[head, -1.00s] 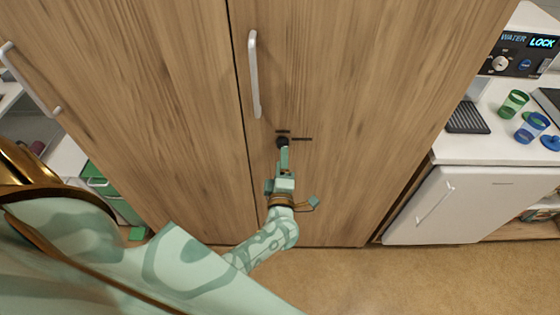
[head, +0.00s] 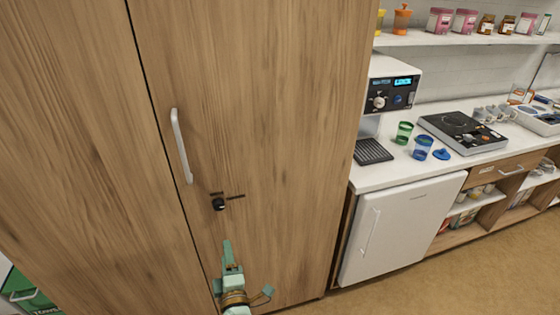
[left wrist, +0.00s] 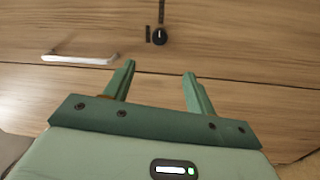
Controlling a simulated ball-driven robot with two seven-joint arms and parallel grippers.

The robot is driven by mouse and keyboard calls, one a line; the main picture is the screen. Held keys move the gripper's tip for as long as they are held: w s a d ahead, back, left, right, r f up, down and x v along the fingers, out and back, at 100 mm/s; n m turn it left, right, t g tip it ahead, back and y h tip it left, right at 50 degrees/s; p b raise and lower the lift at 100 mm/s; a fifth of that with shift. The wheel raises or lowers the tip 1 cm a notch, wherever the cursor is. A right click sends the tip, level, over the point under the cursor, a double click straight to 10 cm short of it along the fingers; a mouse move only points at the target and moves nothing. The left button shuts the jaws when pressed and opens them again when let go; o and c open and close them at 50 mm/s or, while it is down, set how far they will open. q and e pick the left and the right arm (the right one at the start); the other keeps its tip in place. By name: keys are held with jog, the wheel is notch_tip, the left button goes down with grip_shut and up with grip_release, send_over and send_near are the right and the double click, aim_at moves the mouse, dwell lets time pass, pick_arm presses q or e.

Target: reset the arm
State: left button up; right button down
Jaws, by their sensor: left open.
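My left gripper (head: 229,246) is in front of the wooden cabinet's right door, below a black knob (head: 218,204). In the left wrist view its two green fingers (left wrist: 158,82) are apart with nothing between them. The knob also shows in the left wrist view (left wrist: 159,37), beyond the fingertips and apart from them. Short dark marks lie beside the knob. My right gripper is in neither view.
The wooden cabinet (head: 275,110) has a white door handle (head: 181,146). To the right stand a white fridge (head: 400,232), a counter with a water dispenser (head: 393,84), green cup (head: 404,132), blue cup (head: 422,147) and hotplate (head: 462,131). Floor (head: 470,275) is clear at lower right.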

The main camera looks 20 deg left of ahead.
pick_arm(q)
jog(key=s+d+f+m+g+h, duration=0.1)
jog(key=s+d+f+m+h, duration=0.1)
jog(key=d+f+m+h, duration=0.85)
jog(key=s+a+f+m+g+b, duration=0.1)
jog(key=s+f+m+g, duration=0.3)
jog(key=f, duration=0.3)
jog(key=s+f+m+g+b, duration=0.1)
jog(key=s+f+m, duration=0.4)
jog(key=f, duration=0.2)
jog(key=s+a+f+m+g+b, duration=0.1)
jog(key=s+f, duration=0.4)
jog(key=s, duration=0.6)
jog(key=s+a+f+m+g+b, duration=0.2)
jog(key=s+a+f+g, duration=0.3)
jog(key=s, duration=0.6)
jog(key=s+a+f+m+g+b, duration=0.1)
jog(key=s+a+f+m+g, duration=0.2)
jog(key=s+f, duration=0.3)
jog(key=s+y, duration=0.1)
jog(key=s, duration=0.4)
jog(key=shift+m, duration=0.25)
